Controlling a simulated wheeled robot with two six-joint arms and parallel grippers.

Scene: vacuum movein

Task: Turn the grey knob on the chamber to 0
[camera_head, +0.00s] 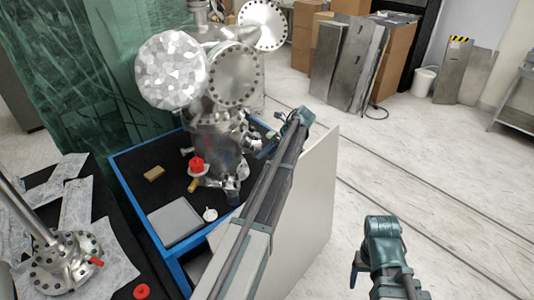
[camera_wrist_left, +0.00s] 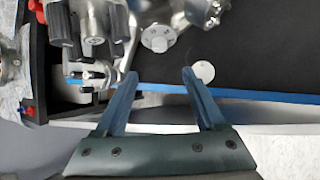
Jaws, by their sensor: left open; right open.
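The metal chamber (camera_head: 215,135) stands on a black-topped, blue-edged table. In the left wrist view a round light-grey knob (camera_wrist_left: 158,38) sits beside the chamber's metal parts (camera_wrist_left: 90,25), with small marks on its face that I cannot read. My left gripper (camera_wrist_left: 158,78) is open and empty; its two blue fingers point toward the knob, which lies just beyond and between the tips, apart from them. In the head view my left gripper (camera_head: 268,147) is at the chamber's right side, and I cannot make out the grey knob there. My right gripper (camera_head: 356,272) is low at the right, away from the chamber.
A red knob (camera_head: 197,164) is on the chamber's lower front. A tan block (camera_head: 154,173), a grey plate (camera_head: 174,222) and a white disc (camera_head: 210,214) lie on the table. A white panel (camera_head: 305,215) stands along the right side.

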